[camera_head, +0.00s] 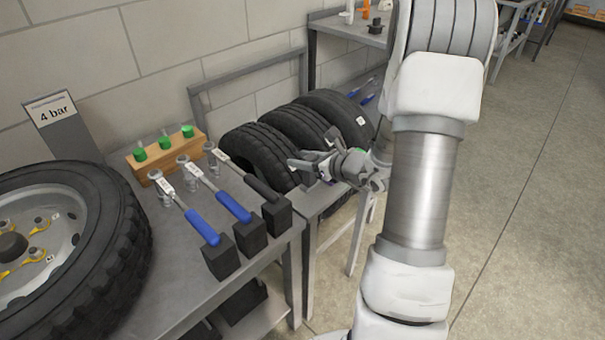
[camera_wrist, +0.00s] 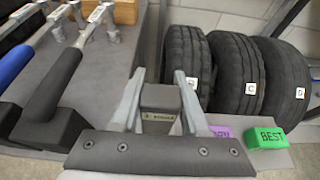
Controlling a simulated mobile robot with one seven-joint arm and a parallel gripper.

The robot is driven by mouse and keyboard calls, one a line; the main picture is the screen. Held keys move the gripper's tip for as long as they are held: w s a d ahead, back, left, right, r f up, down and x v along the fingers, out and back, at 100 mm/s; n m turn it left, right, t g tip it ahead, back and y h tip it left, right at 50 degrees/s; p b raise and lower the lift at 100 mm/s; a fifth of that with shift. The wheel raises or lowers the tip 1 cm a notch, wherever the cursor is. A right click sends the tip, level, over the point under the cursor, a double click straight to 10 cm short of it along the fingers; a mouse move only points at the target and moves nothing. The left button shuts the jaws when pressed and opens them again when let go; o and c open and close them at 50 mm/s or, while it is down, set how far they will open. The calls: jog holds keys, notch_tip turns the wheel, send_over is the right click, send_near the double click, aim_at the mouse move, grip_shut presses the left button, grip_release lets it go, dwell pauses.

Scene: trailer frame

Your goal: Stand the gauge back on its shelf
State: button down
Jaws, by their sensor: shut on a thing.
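My gripper (camera_wrist: 160,102) is shut on a small grey block-like thing with a label on its front (camera_wrist: 159,117), which I take to be the gauge. It sits between the two pale fingers in the wrist view. In the head view my gripper (camera_head: 308,165) is in front of the tyres, just right of the workbench, and the held thing is hard to make out there. A grey shelf (camera_head: 345,26) stands at the back, but I cannot tell whether it is the gauge's own.
Three wrenches (camera_head: 232,205) rest on black blocks on the workbench (camera_head: 185,290). A wooden peg block (camera_head: 166,158), a wheel (camera_head: 70,250) and a "4 bar" sign (camera_head: 52,110) share it. Tyres (camera_head: 300,130) stand behind. A green "BEST" block (camera_wrist: 266,138) and a purple block (camera_wrist: 221,131) sit before them.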

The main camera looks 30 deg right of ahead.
jog(key=shift+f+b, duration=0.7)
jog(key=shift+f, duration=1.2)
jog(key=shift+f, duration=0.1)
jog(key=shift+f, duration=0.15)
jog(key=shift+c, duration=2)
grip_release()
jog(key=shift+r, duration=0.3)
jog(key=p+v, duration=0.2)
jog(key=v, duration=1)
jog(key=shift+p, duration=0.3)
